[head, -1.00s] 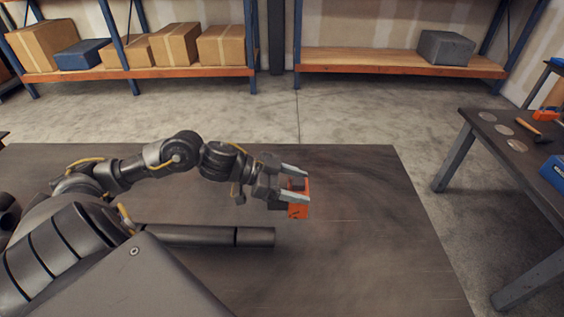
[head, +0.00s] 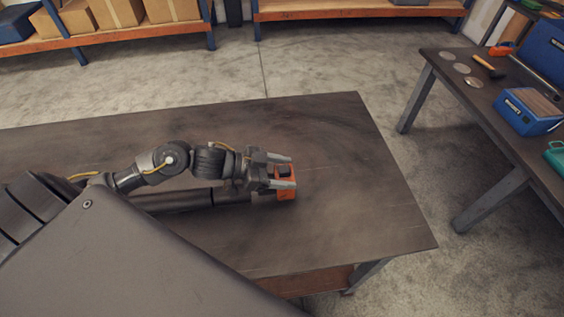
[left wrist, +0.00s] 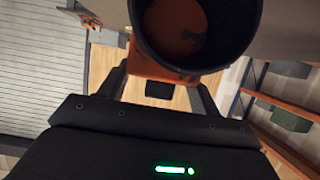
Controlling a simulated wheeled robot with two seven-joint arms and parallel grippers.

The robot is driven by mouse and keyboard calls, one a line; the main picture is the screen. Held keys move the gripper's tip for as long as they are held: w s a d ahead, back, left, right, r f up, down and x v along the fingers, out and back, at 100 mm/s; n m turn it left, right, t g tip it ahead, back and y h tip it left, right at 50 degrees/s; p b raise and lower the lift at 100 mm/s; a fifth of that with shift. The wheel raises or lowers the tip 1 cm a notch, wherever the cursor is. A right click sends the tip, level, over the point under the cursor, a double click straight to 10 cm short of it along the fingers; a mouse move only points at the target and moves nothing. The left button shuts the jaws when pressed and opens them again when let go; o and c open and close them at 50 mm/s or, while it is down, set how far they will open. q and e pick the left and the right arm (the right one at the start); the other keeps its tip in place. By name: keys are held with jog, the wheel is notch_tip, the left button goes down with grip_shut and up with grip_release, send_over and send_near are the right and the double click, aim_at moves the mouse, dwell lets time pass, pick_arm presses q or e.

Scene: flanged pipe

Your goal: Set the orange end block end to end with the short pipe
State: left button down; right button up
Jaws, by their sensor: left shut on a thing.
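My left gripper (head: 284,174) is shut on the orange end block (head: 286,194) in the head view. The dark short pipe (head: 233,197) lies along the table just left of the block, partly behind my gripper. A seam at its left separates it from a longer dark pipe (head: 180,201), partly hidden by my arm. Whether block and short pipe touch is hidden by the gripper. In the left wrist view, orange block surface (left wrist: 148,58) shows around and inside a large dark ring; I cannot tell which part this ring belongs to. My right gripper is out of view.
The dark table (head: 350,215) is clear right of the block. A side bench (head: 500,108) at the right holds a hammer (head: 489,68) and a blue box (head: 528,112). Shelves with cardboard boxes (head: 118,12) stand at the back, beyond open floor.

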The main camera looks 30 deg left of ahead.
pick_arm(q)
jog(key=shift+f, duration=0.35)
dwell(0.3)
